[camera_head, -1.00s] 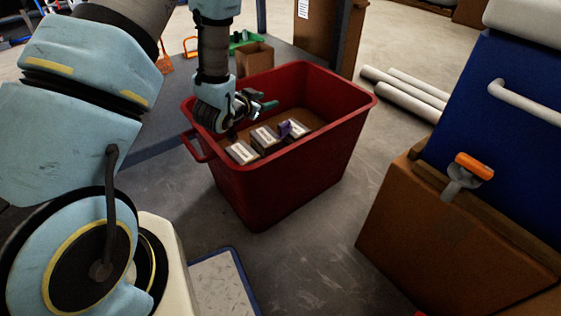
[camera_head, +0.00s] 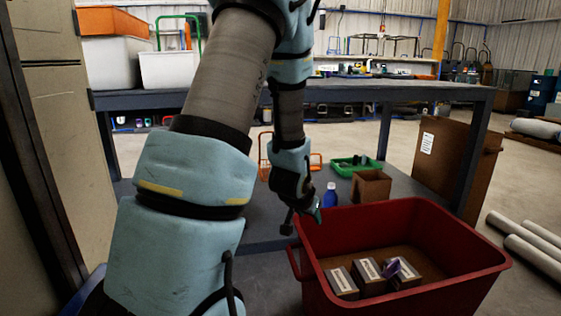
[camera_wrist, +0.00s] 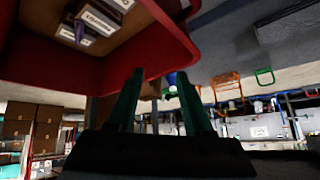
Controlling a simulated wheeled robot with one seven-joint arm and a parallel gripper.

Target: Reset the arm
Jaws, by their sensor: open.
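My gripper (camera_head: 316,214) hangs beside the left rim of a red bin (camera_head: 420,214), pointing down, in the head view. Its fingers are partly hidden there by the wrist. In the wrist view my gripper (camera_wrist: 160,90) shows two green fingers spread apart with nothing held between them. The red bin's wall (camera_wrist: 120,72) runs close past the fingers in that view. My arm reaches up from the lower left of the head view and bends down to the gripper.
Inside the bin lie several labelled boxes (camera_head: 367,274) and a purple item (camera_head: 391,268). A dark table (camera_head: 330,94) stands behind, with a blue bottle (camera_head: 330,195), green tray (camera_head: 355,165) and cardboard box (camera_head: 371,186) on its lower shelf. White pipes (camera_head: 535,245) lie at right.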

